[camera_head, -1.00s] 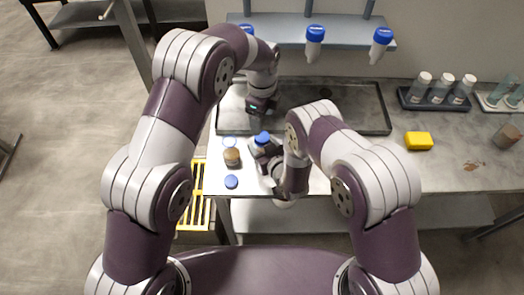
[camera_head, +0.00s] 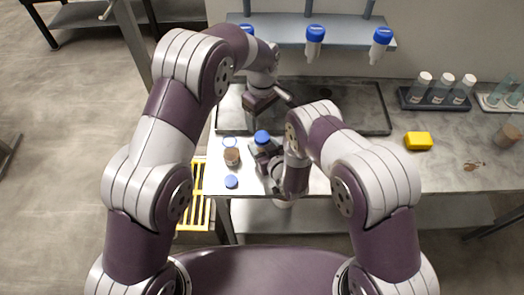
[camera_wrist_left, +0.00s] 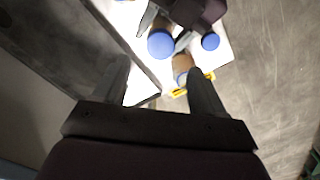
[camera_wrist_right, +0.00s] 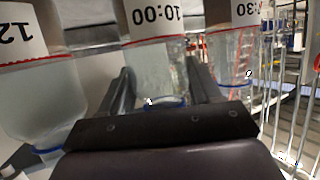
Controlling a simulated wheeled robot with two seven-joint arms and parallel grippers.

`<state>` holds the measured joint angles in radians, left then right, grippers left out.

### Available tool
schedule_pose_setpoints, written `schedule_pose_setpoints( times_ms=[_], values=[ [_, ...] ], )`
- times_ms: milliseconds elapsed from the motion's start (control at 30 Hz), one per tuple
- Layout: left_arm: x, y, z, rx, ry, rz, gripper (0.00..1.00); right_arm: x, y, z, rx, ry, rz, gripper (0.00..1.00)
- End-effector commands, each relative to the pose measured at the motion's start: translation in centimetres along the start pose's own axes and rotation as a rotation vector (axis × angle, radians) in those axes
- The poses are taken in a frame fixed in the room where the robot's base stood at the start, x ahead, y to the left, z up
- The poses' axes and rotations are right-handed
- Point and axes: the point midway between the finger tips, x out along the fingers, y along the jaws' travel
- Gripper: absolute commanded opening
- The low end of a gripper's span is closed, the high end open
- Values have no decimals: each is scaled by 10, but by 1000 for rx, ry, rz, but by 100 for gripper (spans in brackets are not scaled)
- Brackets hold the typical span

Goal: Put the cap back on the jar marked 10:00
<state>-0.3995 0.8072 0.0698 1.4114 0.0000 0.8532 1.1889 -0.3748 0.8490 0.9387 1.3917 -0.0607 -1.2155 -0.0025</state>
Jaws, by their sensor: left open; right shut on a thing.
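The jar marked 10:00 (camera_wrist_right: 158,65) shows upside down in the right wrist view, between the fingers of my right gripper (camera_wrist_right: 160,78), which is shut. In the head view my right gripper (camera_head: 263,151) is at a blue top (camera_head: 262,137); its fingers flank that top (camera_wrist_left: 160,43) in the left wrist view. A loose blue cap (camera_head: 231,181) lies near the counter's front edge. An uncapped jar with brown contents (camera_head: 231,157) stands behind it. My left gripper (camera_head: 268,101) is open and empty over the dark tray. My right arm hides part of the counter.
Jars marked 12 (camera_wrist_right: 30,90) and 7:30 (camera_wrist_right: 228,50) flank the 10:00 jar. A dark tray (camera_head: 355,128) lies behind. Blue-capped tubes (camera_head: 315,36) hang from a shelf above.

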Motion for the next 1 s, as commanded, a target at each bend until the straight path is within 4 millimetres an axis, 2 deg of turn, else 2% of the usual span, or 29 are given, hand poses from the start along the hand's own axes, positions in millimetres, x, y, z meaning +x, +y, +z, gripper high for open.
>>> schedule_pose_setpoints(
  times_ms=[267,700,1000],
  values=[
    [5,0,0,3,-1,-1,71,0,0,0,0,1,0,0],
    [69,0,0,4,-1,-1,71,0,0,0,0,1,0,0],
    [80,0,0,4,0,1,71,0,0,0,0,1,0,0]
  ],
)
